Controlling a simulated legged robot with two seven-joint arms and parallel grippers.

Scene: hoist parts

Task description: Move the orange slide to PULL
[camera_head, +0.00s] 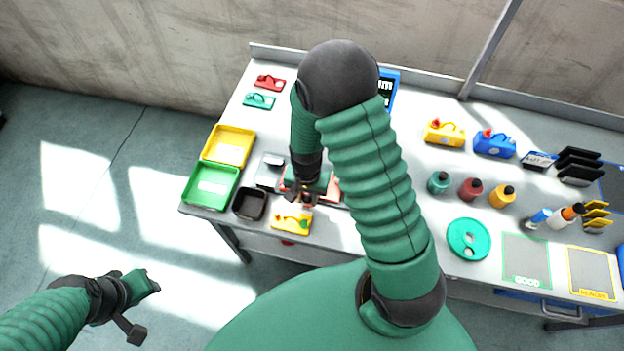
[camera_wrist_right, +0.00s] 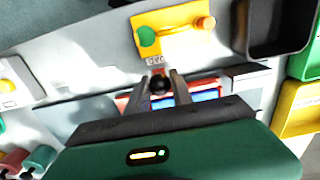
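A yellow-orange plate with a green round knob and an orange end knob (camera_wrist_right: 175,28) lies beyond my right fingertips in the wrist view; it also shows near the table's front edge in the head view (camera_head: 291,222). I cannot tell for sure which part is the orange slide, and no PULL mark is readable. My right gripper (camera_wrist_right: 160,80) has its two fingers apart, with a dark round knob (camera_wrist_right: 160,85) between them; contact is unclear. In the head view the right gripper (camera_head: 303,192) is over the table, behind the yellow plate. My left gripper (camera_head: 143,310) is off the table, its fingers unclear.
A yellow tray (camera_head: 229,129), a green tray (camera_head: 191,198) and a black bin (camera_head: 235,213) stand to the left. A red and blue device (camera_wrist_right: 207,95) lies beneath the right gripper. Bottles, jugs and a teal disc (camera_head: 452,240) stand to the right. My right arm hides the table's middle.

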